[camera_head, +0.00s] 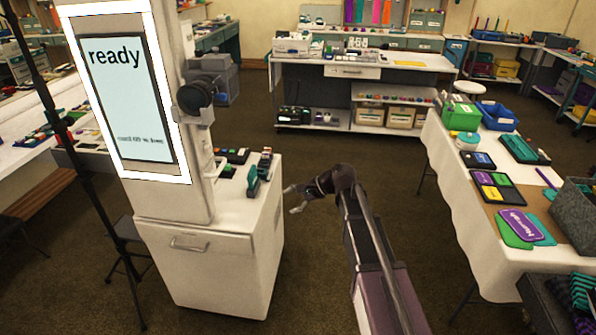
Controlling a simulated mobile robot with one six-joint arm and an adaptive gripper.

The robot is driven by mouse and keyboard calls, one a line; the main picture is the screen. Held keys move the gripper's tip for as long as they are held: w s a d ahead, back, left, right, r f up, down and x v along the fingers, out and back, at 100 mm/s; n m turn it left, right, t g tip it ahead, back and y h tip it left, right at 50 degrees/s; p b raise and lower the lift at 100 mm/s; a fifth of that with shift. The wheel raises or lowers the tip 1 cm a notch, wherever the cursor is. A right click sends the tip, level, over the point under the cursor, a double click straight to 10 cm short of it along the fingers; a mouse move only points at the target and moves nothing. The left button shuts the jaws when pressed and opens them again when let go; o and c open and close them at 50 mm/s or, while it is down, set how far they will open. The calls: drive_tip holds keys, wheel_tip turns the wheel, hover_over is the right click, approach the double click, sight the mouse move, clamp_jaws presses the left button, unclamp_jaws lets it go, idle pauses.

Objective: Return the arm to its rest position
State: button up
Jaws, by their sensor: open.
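My arm (375,250) reaches up from the bottom of the view, its wrist bent to the left. My gripper (291,199) is open at the end of it, with nothing seen between its fingers. It hangs over open floor as seen here, just right of the white booth cabinet (205,265). I cannot tell the exact gap between the fingers and the cabinet's edge.
A lit screen (125,100) reading "ready" stands on the cabinet, with dark and green items (253,180) on its top. A white-clothed table (470,215) with trays stands at right. A white workbench (365,62) is behind. Brown floor (330,150) between them is clear.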

drive_tip(key=s+d+f+n+h, duration=0.3)
drive_tip(key=s+d, duration=0.6)
drive_tip(key=d, duration=0.3)
drive_tip(key=s+d+f+n+h, duration=0.4)
drive_tip(key=s+d+n+h, duration=0.2)
drive_tip(key=s+d, duration=0.4)
drive_tip(key=shift+d+f+g+h, duration=0.35)
drive_tip(key=shift+d+h, duration=0.55)
drive_tip(key=shift+d, duration=0.3)
